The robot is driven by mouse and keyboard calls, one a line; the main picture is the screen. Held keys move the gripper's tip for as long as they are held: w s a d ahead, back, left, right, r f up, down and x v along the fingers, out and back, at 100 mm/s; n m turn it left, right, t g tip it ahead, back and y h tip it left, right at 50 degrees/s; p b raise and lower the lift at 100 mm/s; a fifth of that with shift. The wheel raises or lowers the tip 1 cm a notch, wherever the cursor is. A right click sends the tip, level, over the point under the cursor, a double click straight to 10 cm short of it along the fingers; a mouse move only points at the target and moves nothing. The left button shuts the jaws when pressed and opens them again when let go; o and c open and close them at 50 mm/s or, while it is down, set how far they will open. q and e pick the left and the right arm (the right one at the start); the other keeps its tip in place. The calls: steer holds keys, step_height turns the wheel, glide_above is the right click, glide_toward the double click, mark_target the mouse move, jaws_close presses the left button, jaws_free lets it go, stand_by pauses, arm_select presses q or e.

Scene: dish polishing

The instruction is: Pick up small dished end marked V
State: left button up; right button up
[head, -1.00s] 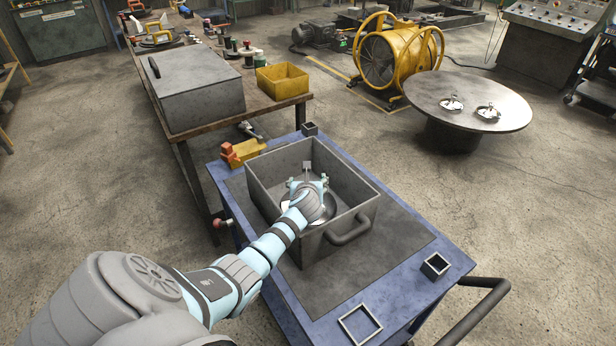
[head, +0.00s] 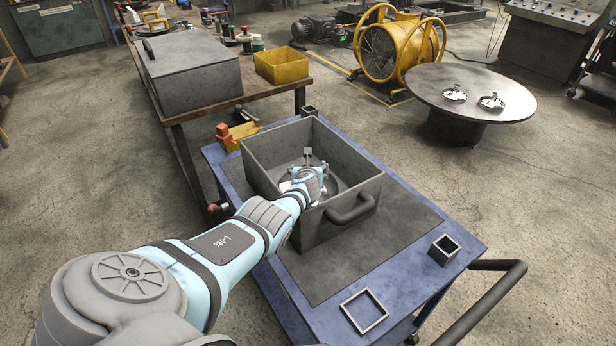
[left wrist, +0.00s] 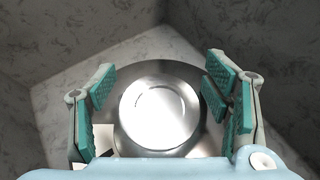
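A round, shiny metal dished end (left wrist: 160,108) lies inside the grey bin (head: 345,150) on the blue cart. In the left wrist view it sits near the middle, with a bright flat centre and a darker rim. No V mark can be read on it. My left gripper (left wrist: 160,105) is open over the dished end, with one pair of green pads to each side of it. The right pads overlap its edge in the picture; contact cannot be told. In the head view my left gripper (head: 307,165) reaches down into the bin and hides much of its floor. My right gripper is not in view.
The bin's walls and front handle (head: 350,207) stand close around my left arm. The blue cart (head: 410,283) carries small square frames. A bench (head: 215,108) with a grey box and yellow bin stands behind left. A round table (head: 480,85) with two metal pieces stands right.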

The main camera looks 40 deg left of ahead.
arm_select(q)
steer(key=shift+s, duration=0.2)
jaws_close()
steer(key=shift+r, duration=0.1)
steer(key=shift+w+r, duration=0.1)
steer(key=shift+w, duration=0.05)
stand_by(0.4)
